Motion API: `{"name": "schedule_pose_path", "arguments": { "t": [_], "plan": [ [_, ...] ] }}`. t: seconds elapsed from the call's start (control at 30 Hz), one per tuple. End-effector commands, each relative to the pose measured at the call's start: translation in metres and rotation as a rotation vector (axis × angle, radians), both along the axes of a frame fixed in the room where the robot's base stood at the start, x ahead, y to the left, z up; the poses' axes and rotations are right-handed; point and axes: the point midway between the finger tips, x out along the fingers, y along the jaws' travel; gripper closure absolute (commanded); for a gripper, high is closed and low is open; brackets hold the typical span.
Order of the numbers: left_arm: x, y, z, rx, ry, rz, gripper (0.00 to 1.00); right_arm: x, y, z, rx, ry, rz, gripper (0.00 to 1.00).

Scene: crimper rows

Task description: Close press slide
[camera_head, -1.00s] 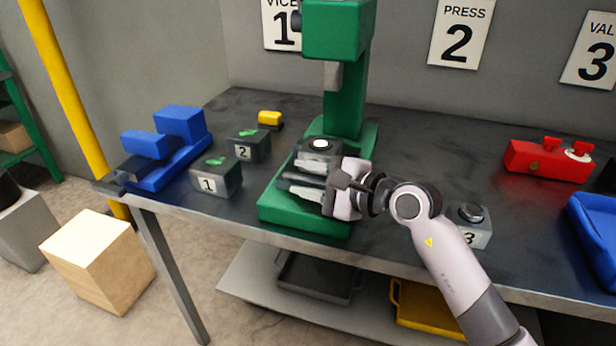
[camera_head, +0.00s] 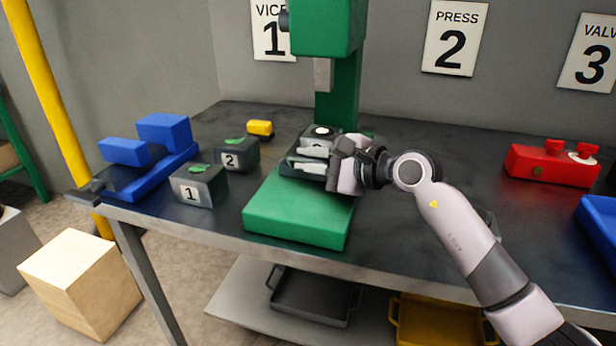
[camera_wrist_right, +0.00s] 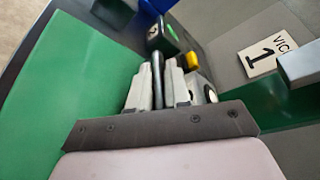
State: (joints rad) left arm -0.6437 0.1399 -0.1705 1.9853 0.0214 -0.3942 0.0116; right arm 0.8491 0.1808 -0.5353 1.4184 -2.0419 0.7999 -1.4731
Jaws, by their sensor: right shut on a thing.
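The green press stands mid-table, with its base (camera_head: 297,212) in front and its column (camera_head: 338,95) behind. The slide, a dark carriage (camera_head: 290,166) bearing a grey block with a white-topped round part (camera_head: 323,131), sits at the back of the base near the column, below the press head (camera_head: 322,28). My right gripper (camera_head: 308,158) reaches in from the right over the slide. In the right wrist view its fingers (camera_wrist_right: 157,85) are shut on a dark upright bar, the slide handle (camera_wrist_right: 157,70). The gripper hides part of the slide. My left gripper is not in view.
Blocks numbered 1 (camera_head: 198,187) and 2 (camera_head: 238,155) stand left of the press, beside a blue vice (camera_head: 150,170) and a small yellow part (camera_head: 260,128). A red valve body (camera_head: 552,166) and a blue bin (camera_head: 598,220) are at right.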

Motion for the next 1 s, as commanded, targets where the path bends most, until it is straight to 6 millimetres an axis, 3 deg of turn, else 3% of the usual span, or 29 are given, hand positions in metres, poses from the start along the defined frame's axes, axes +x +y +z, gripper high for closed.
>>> {"name": "schedule_pose_path", "arguments": {
  "t": [0.3, 0.33, 0.4, 0.73, 1.0],
  "plan": [
    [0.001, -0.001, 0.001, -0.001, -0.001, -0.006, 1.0, 0.006, -0.005, 0.001, 0.0, -0.006, -0.017, 1.0],
    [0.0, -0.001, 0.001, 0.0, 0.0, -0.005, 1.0, 0.006, -0.005, 0.002, 0.0, -0.007, -0.017, 0.8],
    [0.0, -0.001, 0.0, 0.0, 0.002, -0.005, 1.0, 0.006, -0.005, 0.002, 0.0, -0.007, -0.017, 0.62],
    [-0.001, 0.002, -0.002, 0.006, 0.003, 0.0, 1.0, 0.003, -0.005, 0.001, -0.001, -0.003, -0.011, 0.62],
    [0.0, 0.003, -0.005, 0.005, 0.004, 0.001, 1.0, -0.013, -0.028, 0.006, -0.002, -0.005, -0.012, 0.62]
  ]
}}
